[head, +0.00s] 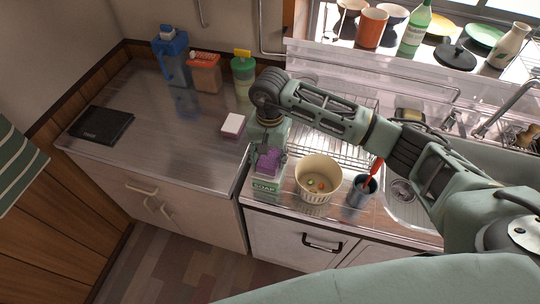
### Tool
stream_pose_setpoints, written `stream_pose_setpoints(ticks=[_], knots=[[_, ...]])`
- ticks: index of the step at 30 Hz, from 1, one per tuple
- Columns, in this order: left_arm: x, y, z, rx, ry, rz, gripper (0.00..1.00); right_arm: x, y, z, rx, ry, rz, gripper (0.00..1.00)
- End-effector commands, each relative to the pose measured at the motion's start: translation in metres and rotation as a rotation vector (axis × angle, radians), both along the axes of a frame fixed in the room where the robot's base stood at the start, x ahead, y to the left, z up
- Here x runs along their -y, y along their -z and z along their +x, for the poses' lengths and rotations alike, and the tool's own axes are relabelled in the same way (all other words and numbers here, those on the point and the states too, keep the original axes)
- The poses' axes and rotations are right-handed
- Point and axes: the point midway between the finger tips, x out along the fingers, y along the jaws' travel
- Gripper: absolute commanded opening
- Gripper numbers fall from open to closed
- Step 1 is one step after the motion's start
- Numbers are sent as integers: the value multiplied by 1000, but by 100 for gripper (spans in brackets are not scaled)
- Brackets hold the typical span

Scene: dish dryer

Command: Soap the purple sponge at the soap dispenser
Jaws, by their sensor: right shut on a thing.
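The purple sponge (268,163) is at the counter's front, upright in the fingers of my right gripper (268,146). My right gripper points down and is shut on the sponge; its fingers hide the sponge's upper part. The soap dispenser (266,186), a pale box with a green label reading SOAP, stands directly below the sponge at the counter's front edge. The sponge is at or just over the dispenser's top; I cannot tell whether they touch. My left gripper is not in view.
A cream bowl (318,181) and a dark cup (361,192) with a red utensil stand close on the right. A wire dish rack (335,115) lies behind. A white block (233,125) lies on the left. The left steel counter (165,125) is mostly clear.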

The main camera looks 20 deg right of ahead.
Motion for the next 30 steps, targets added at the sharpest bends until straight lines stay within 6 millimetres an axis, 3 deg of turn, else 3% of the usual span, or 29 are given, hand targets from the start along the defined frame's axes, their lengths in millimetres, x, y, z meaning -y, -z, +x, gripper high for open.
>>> stream_pose_setpoints(ticks=[30], knots=[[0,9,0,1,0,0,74,0,9,0,-1,0,-1,24]])
